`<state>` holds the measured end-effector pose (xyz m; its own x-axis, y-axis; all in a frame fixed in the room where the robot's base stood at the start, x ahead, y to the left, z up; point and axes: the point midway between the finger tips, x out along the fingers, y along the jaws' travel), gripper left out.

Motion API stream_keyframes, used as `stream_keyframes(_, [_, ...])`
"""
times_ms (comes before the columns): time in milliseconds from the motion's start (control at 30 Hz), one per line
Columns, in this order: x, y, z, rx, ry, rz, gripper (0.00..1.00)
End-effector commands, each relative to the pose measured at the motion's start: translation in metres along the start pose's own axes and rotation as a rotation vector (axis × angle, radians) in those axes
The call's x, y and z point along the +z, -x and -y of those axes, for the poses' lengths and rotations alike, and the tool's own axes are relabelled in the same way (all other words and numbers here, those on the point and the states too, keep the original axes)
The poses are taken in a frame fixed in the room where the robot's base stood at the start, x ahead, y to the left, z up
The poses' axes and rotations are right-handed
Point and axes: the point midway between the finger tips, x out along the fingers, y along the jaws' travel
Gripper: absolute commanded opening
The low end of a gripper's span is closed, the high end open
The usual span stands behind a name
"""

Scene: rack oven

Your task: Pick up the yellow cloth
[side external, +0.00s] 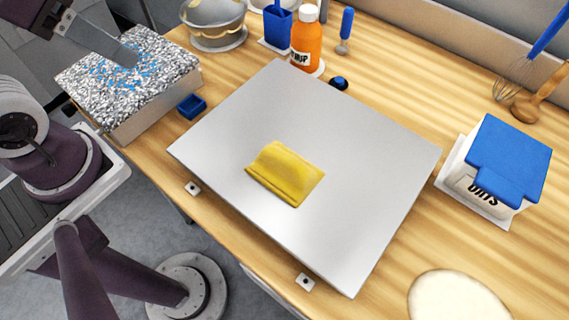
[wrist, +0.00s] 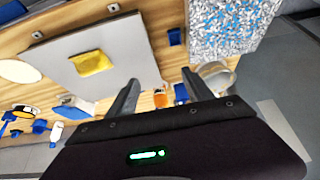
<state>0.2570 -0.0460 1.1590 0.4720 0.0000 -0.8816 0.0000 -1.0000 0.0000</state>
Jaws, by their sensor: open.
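The yellow cloth (side external: 286,172) lies on the grey board (side external: 350,130), a bit left of its middle. It is folded over, with a raised rounded ridge and a flatter flap at its right. The cloth also shows in the wrist view (wrist: 91,62), up and left of my fingers. My gripper (wrist: 160,76) is open and empty, its two fingers spread apart. In the side view my gripper (side external: 126,58) is at the top left, above the speckled block and well away from the cloth. Only part of it shows there.
The speckled white, grey and blue block (side external: 130,80) stands left of the board. A small blue box (side external: 192,105) sits between them. An orange bottle (side external: 307,45), a blue container (side external: 277,25) and a pot (side external: 214,20) stand behind. A blue-lidded oats container (side external: 495,165) is at right.

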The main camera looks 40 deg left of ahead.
Motion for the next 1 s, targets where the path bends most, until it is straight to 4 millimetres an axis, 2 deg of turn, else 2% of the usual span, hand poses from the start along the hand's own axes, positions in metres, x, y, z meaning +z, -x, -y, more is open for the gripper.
stream_keyframes(33, [0.000,0.000,0.000,0.000,0.000,0.000,0.50])
stream_keyframes(67, [0.000,0.000,0.000,0.000,0.000,0.000,0.45])
stream_keyframes(333, [0.000,0.000,0.000,0.000,0.002,0.001,0.45])
stream_keyframes(467, [-0.015,-0.004,-0.012,0.028,0.140,0.054,0.45])
stream_keyframes(567, [-0.040,-0.018,-0.042,0.040,0.420,0.166,0.45])
stream_keyframes(700, [-0.062,-0.055,-0.107,-0.055,0.874,0.326,0.45])
stream_keyframes(800, [-0.058,-0.086,-0.156,-0.176,1.154,0.387,0.45])
stream_keyframes(900, [-0.045,-0.111,-0.193,-0.289,1.361,0.400,0.45])
stream_keyframes(1000, [-0.033,-0.125,-0.213,-0.359,1.482,0.392,0.45])
